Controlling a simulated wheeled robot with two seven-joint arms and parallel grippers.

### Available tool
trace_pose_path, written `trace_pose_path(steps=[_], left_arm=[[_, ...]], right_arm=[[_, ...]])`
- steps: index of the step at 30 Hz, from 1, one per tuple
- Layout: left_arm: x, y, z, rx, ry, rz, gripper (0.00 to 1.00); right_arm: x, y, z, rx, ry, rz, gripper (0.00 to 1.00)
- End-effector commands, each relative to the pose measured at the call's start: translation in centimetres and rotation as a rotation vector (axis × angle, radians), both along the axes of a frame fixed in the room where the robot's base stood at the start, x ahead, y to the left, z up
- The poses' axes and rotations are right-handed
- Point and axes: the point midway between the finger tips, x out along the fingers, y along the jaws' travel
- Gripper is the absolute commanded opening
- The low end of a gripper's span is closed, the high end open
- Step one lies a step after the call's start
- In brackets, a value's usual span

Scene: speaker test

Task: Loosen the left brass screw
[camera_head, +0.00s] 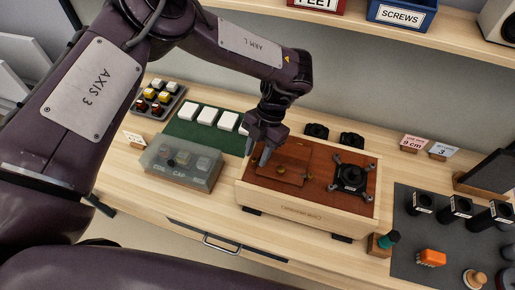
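The speaker cabinet (330,214) is a pale wooden box with a reddish-brown top, lying on the bench at the middle. A small brown wooden panel (291,156) lies on its left half. Small brass-coloured spots show on the panel, one near its middle (282,169) and one near its front right corner (308,182); I cannot tell which is the left screw. My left gripper (258,156) points down over the panel's left edge. Its fingers look apart, and I see nothing held between them. Whether they touch the panel is unclear. My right gripper is out of view.
A black speaker driver (351,177) sits on the cabinet's right half. Left of the cabinet stands a clear-lidded box (178,163); behind it is a green mat (195,140) with white blocks. A dark mat (415,248) with black cups lies right. A shelf (400,38) hangs above.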

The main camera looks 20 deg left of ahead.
Motion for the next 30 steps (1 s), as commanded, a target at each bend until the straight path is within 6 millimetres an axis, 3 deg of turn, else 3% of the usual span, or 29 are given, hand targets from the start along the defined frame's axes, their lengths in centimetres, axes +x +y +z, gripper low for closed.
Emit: trace_pose_path(steps=[5, 13, 23, 30], left_arm=[[0.0, 0.0, 0.0, 0.0, 0.0, 0.0, 0.36], [0.0, 0.0, 0.0, 0.0, 0.0, 0.0, 0.01], [0.1, 0.0, 0.0, -0.001, -0.002, 0.025, 0.0], [0.2, 0.2, 0.0, -0.003, -0.001, 0.143, 0.0]], right_arm=[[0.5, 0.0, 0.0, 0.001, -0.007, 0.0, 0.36], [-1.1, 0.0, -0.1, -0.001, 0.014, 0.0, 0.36], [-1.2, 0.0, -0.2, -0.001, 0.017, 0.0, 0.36], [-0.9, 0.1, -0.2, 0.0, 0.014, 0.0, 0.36]])
